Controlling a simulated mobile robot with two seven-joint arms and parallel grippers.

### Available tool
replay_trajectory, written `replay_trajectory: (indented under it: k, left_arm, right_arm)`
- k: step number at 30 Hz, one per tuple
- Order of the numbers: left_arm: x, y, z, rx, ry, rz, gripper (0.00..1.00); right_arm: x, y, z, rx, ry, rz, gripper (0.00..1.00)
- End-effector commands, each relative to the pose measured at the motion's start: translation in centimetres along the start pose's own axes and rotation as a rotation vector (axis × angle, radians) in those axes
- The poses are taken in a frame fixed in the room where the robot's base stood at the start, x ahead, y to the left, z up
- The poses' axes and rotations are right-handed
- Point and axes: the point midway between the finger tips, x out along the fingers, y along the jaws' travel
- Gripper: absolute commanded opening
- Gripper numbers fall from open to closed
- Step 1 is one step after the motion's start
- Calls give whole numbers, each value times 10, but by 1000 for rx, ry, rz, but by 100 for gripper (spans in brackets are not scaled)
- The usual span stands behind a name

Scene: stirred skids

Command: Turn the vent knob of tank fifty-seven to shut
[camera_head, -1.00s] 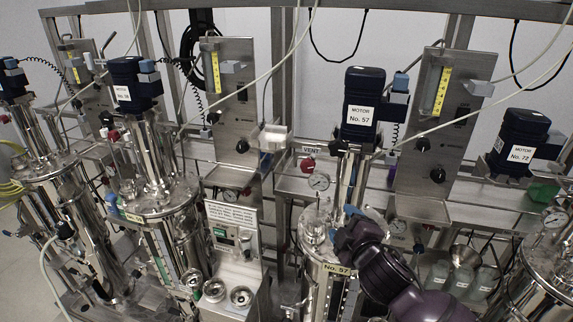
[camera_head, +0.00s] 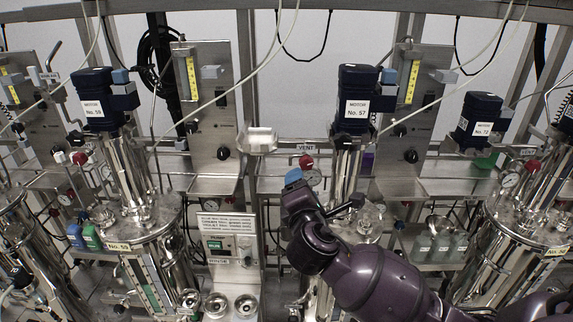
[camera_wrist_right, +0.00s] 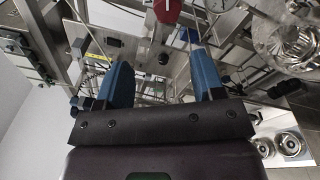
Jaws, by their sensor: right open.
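The red vent knob (camera_head: 306,162) of tank fifty-seven sits under the VENT label (camera_head: 306,147), left of the column beneath the No. 57 motor (camera_head: 357,108). My right gripper (camera_head: 293,177) is just below and slightly left of the knob in the head view. In the right wrist view a red knob (camera_wrist_right: 167,10) is at the top edge, ahead of the two blue fingers, and a white mark shows on it. The right gripper (camera_wrist_right: 163,75) is open and empty, apart from the knob. My right arm hides much of tank fifty-seven. My left gripper is out of view.
A control box (camera_head: 230,249) stands left of my arm. Other red knobs (camera_head: 79,158) (camera_head: 533,165) belong to neighbouring skids.

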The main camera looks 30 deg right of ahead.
Motion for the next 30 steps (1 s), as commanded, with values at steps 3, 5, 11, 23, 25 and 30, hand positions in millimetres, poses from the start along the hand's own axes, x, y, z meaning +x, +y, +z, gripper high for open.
replay_trajectory:
  k: [3,5,11,23,25,30]
  left_arm:
    - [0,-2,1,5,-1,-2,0]
    - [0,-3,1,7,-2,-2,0]
    - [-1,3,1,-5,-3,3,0]
    - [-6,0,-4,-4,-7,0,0]
    - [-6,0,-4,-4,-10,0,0]
    - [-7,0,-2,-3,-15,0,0]
  right_arm:
    - [-1,-6,12,-127,-66,-41,62]
    - [-1,-8,13,-163,-71,-54,62]
    - [7,-8,13,-199,-71,-58,62]
    - [70,-10,18,-196,-71,-57,62]
    - [80,-11,19,-195,-70,-59,62]
    - [98,-12,20,-194,-70,-57,62]
